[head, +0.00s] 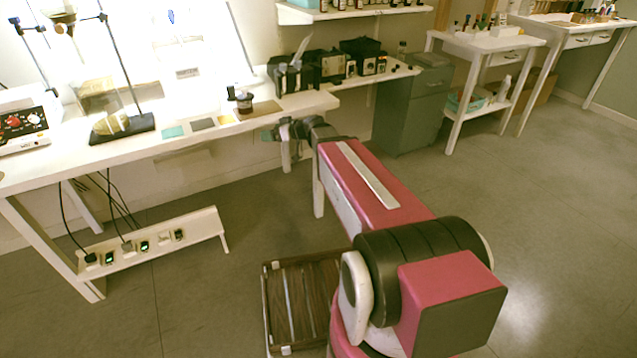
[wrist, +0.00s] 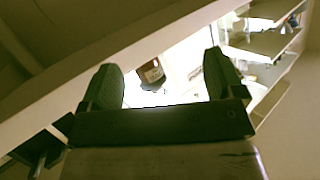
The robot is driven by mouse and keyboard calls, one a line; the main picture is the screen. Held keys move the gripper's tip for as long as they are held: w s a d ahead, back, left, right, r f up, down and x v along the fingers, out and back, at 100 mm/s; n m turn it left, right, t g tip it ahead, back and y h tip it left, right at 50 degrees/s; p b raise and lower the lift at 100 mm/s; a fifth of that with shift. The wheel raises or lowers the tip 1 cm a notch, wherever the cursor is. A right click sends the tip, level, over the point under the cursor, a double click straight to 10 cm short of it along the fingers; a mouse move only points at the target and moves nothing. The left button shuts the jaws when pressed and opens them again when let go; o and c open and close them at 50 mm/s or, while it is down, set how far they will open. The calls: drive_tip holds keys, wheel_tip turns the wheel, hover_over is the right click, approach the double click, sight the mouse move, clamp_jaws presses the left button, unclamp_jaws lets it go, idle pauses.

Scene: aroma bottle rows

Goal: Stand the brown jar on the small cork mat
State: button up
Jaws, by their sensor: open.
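The brown jar (head: 244,102) stands upright on the white bench, among small flat pieces. It also shows in the wrist view (wrist: 151,72), beyond the gap between my fingers. A flat brown mat (head: 264,108), cork-like in colour, lies just right of the jar. I cannot tell whether the jar's base touches the brown mat's edge. My gripper (wrist: 161,62) is open and empty. In the head view it is at the bench's front edge, right of the jar.
A teal square (head: 173,132) and a grey square (head: 203,124) lie left along the bench. Black boxes (head: 294,78) stand behind right. A stand with a dark base (head: 122,131) is at left. The bench edge (wrist: 100,55) crosses the wrist view close by.

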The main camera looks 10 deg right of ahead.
drive_tip(key=s+d+f+m+g+h, duration=0.4)
drive_tip(key=s+d+f+h, duration=0.2)
drive_tip(key=s, duration=0.4)
drive_tip(key=s+d+f+m+g+h, duration=0.4)
drive_tip(key=s+d+f+h, duration=0.2)
drive_tip(key=s+d+f, duration=0.2)
drive_tip(key=shift+s+d+f+m, duration=0.15)
drive_tip(key=shift+s+d+m, duration=0.2)
drive_tip(key=shift+s, duration=0.85)
